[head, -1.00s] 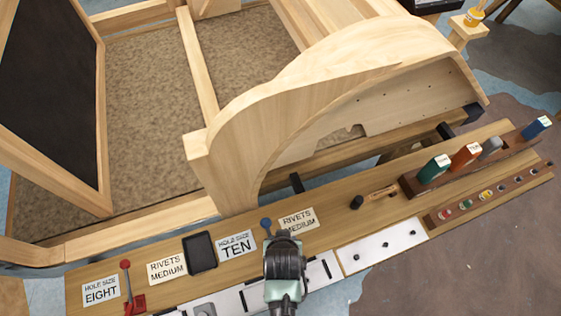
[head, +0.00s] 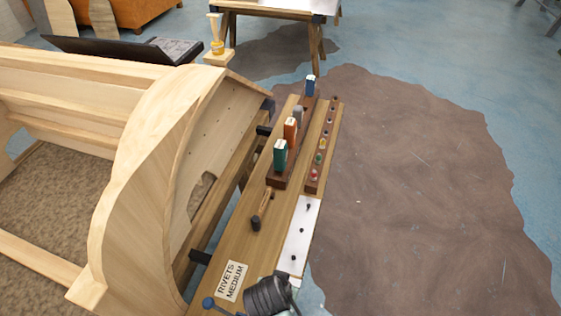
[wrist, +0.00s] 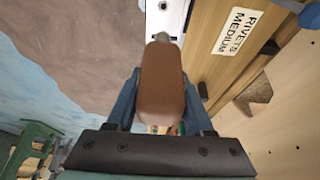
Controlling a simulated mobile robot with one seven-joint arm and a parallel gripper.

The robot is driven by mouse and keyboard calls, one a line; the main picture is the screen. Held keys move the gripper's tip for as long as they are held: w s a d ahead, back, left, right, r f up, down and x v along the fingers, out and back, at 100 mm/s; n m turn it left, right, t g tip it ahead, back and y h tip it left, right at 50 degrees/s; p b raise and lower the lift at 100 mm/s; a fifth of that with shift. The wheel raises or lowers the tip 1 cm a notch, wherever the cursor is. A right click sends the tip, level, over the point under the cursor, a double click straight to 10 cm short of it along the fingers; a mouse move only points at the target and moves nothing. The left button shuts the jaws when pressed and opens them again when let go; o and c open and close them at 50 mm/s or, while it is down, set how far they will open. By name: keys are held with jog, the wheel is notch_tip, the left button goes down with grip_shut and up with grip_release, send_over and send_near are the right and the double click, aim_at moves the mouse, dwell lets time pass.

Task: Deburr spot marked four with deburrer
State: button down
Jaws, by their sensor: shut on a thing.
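My gripper (wrist: 160,108) is shut on a tool with a brown block-shaped handle (wrist: 161,82) and a short grey metal tip. It looks like the deburrer, but I cannot be sure. The tip points away from my wrist. In the head view, only a dark part of my arm shows at the bottom edge; the held tool cannot be made out there. The wooden bodyframe (head: 140,170) stands at left, with a row of small holes in its inner panel (head: 222,110). I cannot read a four beside any hole.
A long wooden bench (head: 230,222) runs beside the frame. It carries a "RIVETS MEDIUM" label (head: 232,281), a white strip (head: 302,232), a small wood-and-black tool (head: 264,207) and a rack (head: 276,178) of coloured blocks. The brown floor patch (head: 420,190) at right is clear.

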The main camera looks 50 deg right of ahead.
notch_tip(320, 180, down, 7)
jog(key=b, duration=0.6)
jog(key=shift+r+b, duration=0.15)
jog(key=shift+b, duration=0.25)
jog(key=shift+f+b, duration=0.55)
jog(key=shift+f, duration=0.35)
jog(key=shift+f, duration=0.4)
jog(key=shift+r+n+t+p, duration=0.2)
jog(key=shift+n+t+p, duration=0.15)
jog(key=shift+n, duration=0.35)
jog(key=n+p, duration=0.1)
jog(key=n, duration=0.2)
jog(key=shift+f+t+y+p, duration=0.1)
jog(key=shift+t+y+p, duration=0.2)
jog(key=shift+t+y, duration=0.1)
jog(key=shift+s+f+n+t+y, duration=0.15)
jog(key=shift+n+t+y, duration=0.15)
jog(key=shift+n, duration=0.7)
